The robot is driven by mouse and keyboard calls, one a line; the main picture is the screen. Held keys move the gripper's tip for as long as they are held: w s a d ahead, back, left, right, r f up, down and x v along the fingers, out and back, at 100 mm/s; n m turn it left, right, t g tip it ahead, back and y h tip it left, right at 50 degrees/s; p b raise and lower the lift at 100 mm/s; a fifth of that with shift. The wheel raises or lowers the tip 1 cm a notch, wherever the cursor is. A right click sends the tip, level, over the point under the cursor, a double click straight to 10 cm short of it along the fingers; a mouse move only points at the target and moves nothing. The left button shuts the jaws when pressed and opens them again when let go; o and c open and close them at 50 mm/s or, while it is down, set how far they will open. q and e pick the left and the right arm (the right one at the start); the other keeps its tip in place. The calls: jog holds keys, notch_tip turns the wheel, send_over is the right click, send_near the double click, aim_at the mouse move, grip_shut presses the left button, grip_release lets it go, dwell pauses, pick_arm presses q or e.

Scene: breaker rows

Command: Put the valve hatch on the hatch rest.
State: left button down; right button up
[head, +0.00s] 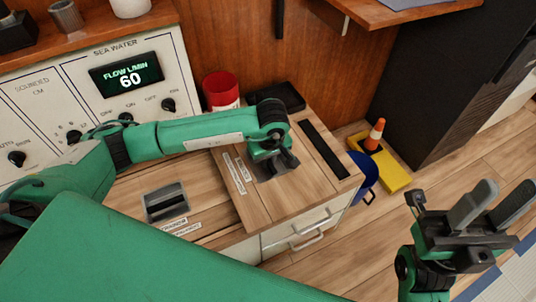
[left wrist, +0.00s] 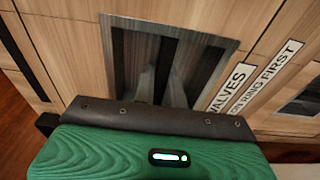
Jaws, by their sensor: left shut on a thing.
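The valve hatch (head: 288,197) is a wood-grain panel with a grey-framed recessed pull and white label strips beside it. One label reads "VALVES" in the left wrist view, where the hatch wood (left wrist: 60,45) surrounds the dark recess. My left gripper (head: 275,168) points down into this recess and is shut on the pull of the hatch; the fingertips (left wrist: 160,85) are partly hidden inside. I cannot tell whether the hatch is lifted. I cannot identify the hatch rest with certainty. My right gripper (head: 503,198) is open and empty at the right, over the floor.
A second recessed pull (head: 166,200) lies left of the hatch. A black strip (head: 323,148) runs along its right. Behind stand a red-and-white can (head: 221,90) and a dark tray (head: 280,97). A blue bucket (head: 364,178) and orange cone (head: 375,134) are on the floor.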

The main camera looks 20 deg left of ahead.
pick_arm(q)
jog(key=shift+r, duration=0.1)
jog(key=c, duration=1.9)
grip_release()
jog(key=o, duration=0.4)
jog(key=shift+o, duration=0.2)
